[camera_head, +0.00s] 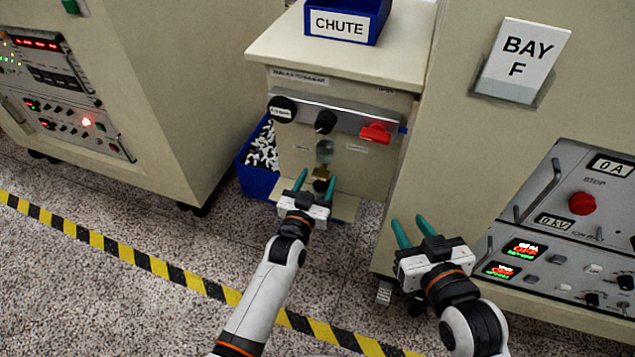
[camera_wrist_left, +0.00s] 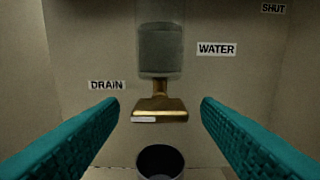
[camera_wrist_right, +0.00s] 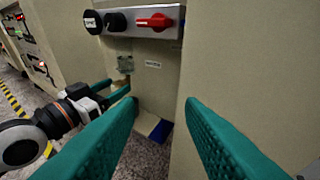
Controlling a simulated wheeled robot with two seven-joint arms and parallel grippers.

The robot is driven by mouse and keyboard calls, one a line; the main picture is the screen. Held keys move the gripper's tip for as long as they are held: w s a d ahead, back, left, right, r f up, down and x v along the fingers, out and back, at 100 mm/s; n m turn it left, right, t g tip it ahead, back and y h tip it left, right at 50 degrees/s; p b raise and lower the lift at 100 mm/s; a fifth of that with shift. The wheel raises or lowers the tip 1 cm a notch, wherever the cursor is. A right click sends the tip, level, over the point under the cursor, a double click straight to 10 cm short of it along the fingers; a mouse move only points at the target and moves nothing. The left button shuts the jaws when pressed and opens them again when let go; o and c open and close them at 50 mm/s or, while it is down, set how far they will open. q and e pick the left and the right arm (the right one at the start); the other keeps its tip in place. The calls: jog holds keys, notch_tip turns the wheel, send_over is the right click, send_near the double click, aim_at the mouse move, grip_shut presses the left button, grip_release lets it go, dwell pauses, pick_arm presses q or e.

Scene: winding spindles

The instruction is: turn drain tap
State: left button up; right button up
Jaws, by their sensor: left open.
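The brass drain tap (camera_wrist_left: 160,108) hangs below a clear sight glass (camera_wrist_left: 160,45) in the left wrist view, beside the DRAIN label (camera_wrist_left: 106,85). Its wide lower part lies level. In the head view the tap (camera_head: 320,172) is small and partly hidden. My left gripper (camera_head: 316,182) is open in front of it, one finger on each side in its wrist view, with gaps between; contact is not visible. A dark round cup (camera_wrist_left: 160,161) sits below the tap. My right gripper (camera_head: 409,226) is open and empty, right of and away from the tap.
Above the tap, a metal strip carries black knobs (camera_head: 326,122) and a red handle (camera_head: 375,133). A blue bin (camera_head: 257,182) of white pieces stands left of the cabinet. The BAY F cabinet (camera_head: 455,150) is close to my right gripper.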

pick_arm(q)
jog(key=shift+w+d, duration=0.15)
jog(key=shift+w, duration=0.2)
pick_arm(e)
jog(key=shift+w+a+r+t, duration=0.2)
jog(key=shift+r+t, duration=0.1)
jog(key=shift+r, duration=0.15)
pick_arm(q)
jog(key=c, duration=1)
pick_arm(e)
jog(key=shift+d, duration=0.1)
jog(key=shift+f, duration=0.1)
pick_arm(q)
jog(key=n+p, duration=0.2)
jog(key=n, duration=0.2)
jog(key=shift+n+p, duration=0.35)
jog(key=shift+n, duration=1.15)
pick_arm(e)
jog(key=s+d+f+g+h, duration=0.1)
jog(key=s+d+f+g, duration=0.2)
jog(key=s+f+g, duration=0.4)
jog(key=shift+s+f+h, duration=0.25)
jog(key=shift+h, duration=0.15)
jog(key=shift+d, duration=0.1)
